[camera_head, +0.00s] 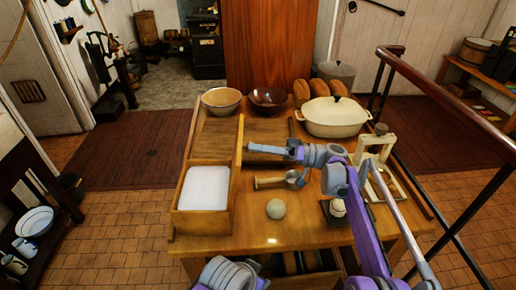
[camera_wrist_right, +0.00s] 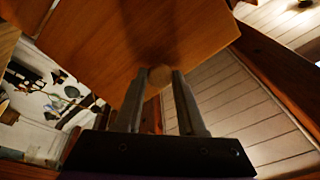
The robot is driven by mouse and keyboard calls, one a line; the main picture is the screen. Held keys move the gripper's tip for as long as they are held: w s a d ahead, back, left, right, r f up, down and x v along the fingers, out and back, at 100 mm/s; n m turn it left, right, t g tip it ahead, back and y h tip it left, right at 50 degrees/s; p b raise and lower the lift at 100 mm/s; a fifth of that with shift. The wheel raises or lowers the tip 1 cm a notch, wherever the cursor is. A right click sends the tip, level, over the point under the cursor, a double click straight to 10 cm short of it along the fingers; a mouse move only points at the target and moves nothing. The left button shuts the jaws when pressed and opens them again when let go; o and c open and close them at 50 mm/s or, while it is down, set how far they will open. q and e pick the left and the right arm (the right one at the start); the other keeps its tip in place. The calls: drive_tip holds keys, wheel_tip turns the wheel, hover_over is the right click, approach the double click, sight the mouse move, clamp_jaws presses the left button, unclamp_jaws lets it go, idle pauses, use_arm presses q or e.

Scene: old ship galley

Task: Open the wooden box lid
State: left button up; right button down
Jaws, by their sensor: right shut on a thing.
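The wooden box (camera_head: 206,223) stands at the left side of the table with its top open, and a smooth white filling (camera_head: 207,185) shows in its near part. The wooden lid (camera_head: 237,165) stands raised, nearly edge-on, along the box's right side. My right gripper (camera_head: 252,148) reaches in from the right to the lid's outer face. In the right wrist view, its two fingers are shut on the round wooden knob (camera_wrist_right: 159,75) of the lid panel (camera_wrist_right: 150,30). My left gripper is out of view.
A wooden scoop (camera_head: 270,182), a pale ball (camera_head: 275,209) and a small dark dish (camera_head: 330,216) lie right of the box. Bowls (camera_head: 221,103), bread (camera_head: 320,88) and a cream casserole (camera_head: 334,120) fill the back. A railing (camera_head: 450,103) runs along the right.

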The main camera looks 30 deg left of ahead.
drive_tip(key=c, duration=0.5)
unclamp_jaws()
drive_tip(key=v, duration=1)
drive_tip(key=shift+w+d, duration=0.25)
drive_tip(key=shift+d, duration=0.1)
